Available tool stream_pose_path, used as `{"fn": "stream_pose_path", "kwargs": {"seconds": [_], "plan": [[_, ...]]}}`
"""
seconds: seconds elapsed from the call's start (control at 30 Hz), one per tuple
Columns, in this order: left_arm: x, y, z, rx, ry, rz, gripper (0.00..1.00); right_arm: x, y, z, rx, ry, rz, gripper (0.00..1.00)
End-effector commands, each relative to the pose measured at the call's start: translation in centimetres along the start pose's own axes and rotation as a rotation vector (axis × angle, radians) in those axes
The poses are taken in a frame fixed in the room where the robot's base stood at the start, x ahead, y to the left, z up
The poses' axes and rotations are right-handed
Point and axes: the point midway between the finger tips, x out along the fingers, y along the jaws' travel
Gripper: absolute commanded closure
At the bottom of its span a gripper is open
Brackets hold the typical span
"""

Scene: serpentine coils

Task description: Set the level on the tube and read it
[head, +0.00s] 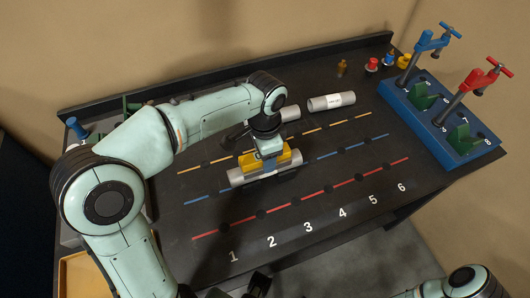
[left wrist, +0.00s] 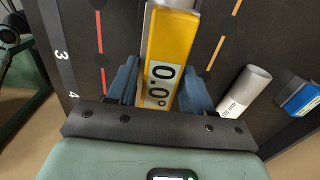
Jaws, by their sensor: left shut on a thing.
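A labelled grey tube (head: 332,101) lies at the back, with another (head: 290,113) partly hidden behind my left arm. A blue clamp stand (head: 440,118) with blue and red clamps is at the right. Small coloured items stand at the back edge. The numbered front strip is clear.

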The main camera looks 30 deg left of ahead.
Motion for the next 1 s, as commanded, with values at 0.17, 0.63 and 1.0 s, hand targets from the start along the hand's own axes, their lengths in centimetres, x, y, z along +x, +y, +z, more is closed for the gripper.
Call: {"fn": "stream_pose_path", "kwargs": {"seconds": [0.17,0.63,1.0], "plan": [[0.0,0.0,0.0,0.000,0.001,-0.001,0.85,0.0,0.0,0.0,0.000,0.000,0.000,0.20],[-0.3,0.0,-0.1,0.000,0.002,-0.001,0.19,-0.1,0.0,0.0,0.000,0.000,0.000,0.20],[-7.3,-0.1,-0.1,0.001,0.007,-0.004,0.19,-1.6,-0.6,-0.1,-0.002,0.006,-0.002,0.20]]}}
